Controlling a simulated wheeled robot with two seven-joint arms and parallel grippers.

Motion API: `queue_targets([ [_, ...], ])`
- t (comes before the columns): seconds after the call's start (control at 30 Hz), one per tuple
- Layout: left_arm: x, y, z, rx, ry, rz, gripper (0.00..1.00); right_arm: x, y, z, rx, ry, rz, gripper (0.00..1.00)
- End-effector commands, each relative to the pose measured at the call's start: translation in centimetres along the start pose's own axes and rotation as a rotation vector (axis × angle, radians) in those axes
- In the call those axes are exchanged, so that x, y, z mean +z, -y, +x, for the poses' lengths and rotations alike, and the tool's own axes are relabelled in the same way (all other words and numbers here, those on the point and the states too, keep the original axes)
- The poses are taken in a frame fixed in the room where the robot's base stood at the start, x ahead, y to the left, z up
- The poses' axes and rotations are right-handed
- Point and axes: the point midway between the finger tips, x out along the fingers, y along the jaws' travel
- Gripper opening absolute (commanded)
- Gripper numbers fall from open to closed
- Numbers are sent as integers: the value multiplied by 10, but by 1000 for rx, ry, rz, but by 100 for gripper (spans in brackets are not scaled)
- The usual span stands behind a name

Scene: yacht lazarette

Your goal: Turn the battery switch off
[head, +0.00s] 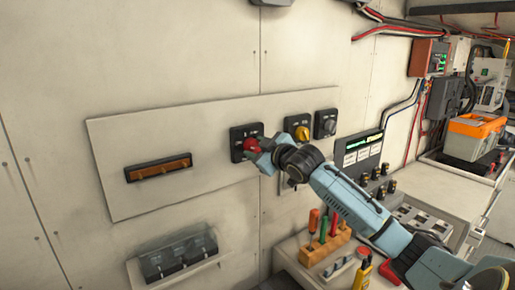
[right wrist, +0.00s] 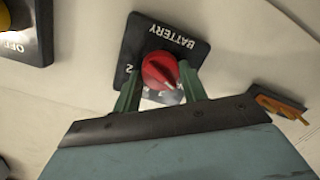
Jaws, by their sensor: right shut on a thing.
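The battery switch is a red round knob (right wrist: 160,70) on a black square plate marked BATTERY (right wrist: 178,38). In the head view the knob (head: 251,145) sits on the pale wall panel (head: 115,160). My right gripper (head: 258,148) is at the knob and shut on it; in the right wrist view its two green fingers (right wrist: 160,84) stand on either side of the red knob. The knob's pale pointer mark faces the lower right in that view. Part of the plate's lettering is hidden behind the fingers. My left gripper is not in view.
A yellow knob switch (head: 300,131) and a grey knob switch (head: 327,123) sit to the right of the battery switch. A brown bar in a black frame (head: 158,167) is to its left. Below right, a wooden block (head: 325,245) holds screwdrivers.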

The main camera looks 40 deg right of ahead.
Motion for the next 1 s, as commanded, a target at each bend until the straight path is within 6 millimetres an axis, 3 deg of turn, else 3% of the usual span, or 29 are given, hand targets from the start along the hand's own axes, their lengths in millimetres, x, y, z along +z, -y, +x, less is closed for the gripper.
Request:
queue_targets([
  [0.23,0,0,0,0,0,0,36,-2,-1,0,3,-5,-5,19],
  [0.27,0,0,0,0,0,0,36,-2,-1,0,3,-5,-5,46],
  [0.4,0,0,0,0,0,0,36,-1,-1,0,2,-3,-3,64],
  [0.77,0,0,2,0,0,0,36,1,0,-3,0,0,-1,64],
  [1.0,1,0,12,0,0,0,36,3,2,-34,-1,1,-5,64],
])
